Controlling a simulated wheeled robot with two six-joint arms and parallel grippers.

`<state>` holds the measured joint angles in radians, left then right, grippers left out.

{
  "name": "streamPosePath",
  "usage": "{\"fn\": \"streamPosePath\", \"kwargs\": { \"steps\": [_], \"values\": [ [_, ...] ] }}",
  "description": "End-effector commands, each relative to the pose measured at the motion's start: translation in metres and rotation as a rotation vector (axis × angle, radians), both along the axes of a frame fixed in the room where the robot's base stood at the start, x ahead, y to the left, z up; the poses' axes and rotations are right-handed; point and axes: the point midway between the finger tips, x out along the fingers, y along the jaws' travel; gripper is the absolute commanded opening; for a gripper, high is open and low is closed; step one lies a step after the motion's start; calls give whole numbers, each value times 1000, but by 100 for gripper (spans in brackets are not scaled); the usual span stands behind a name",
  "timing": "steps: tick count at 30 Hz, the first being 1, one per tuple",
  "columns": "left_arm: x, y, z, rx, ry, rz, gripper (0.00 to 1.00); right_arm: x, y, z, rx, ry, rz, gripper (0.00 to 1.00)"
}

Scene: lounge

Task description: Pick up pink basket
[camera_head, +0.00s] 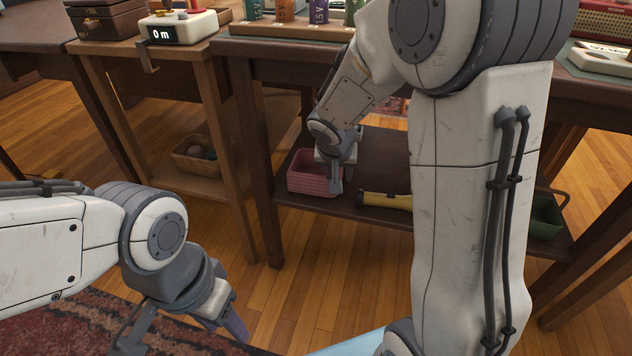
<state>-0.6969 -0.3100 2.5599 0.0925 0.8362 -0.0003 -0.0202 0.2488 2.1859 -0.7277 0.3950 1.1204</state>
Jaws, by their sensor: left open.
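The pink basket (310,180) sits on the lower shelf (350,213) of the dark table, near the shelf's left end. My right gripper (335,180) reaches down at the basket's right side and hides part of it. One finger shows against the basket; the other is hidden, so I cannot tell whether it grips the basket wall. My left gripper (188,334) is low at the bottom left, open and away from the basket, partly cut off by the frame edge.
A yellow object (385,200) lies right of the basket on the same shelf. A green basket (546,215) is at the shelf's right end. A brown basket (200,160) is under the left table. Table legs flank the shelf. My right arm hides much of the middle.

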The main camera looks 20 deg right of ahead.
Motion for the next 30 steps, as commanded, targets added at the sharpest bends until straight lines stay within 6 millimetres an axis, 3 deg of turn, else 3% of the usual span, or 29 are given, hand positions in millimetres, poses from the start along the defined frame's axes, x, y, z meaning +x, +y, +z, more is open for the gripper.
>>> {"fn": "streamPosePath", "kwargs": {
  "steps": [3, 7, 15, 23, 30],
  "values": [
    [0, 0, 0, 0, 0, 0, 50, 25, -6, 5, -8, -63, -67, 44],
    [0, 0, -2, 0, 0, 0, 50, 39, -10, 5, -8, -100, -107, 44],
    [0, 0, -21, 0, 0, 0, 50, 58, -23, -29, -7, -107, -116, 44],
    [0, 0, -26, 0, 0, 0, 50, 66, -29, -41, -8, -108, -115, 44],
    [0, 0, -43, 0, 0, 0, 50, 81, -42, -72, -7, -107, -116, 44]
  ]
}}
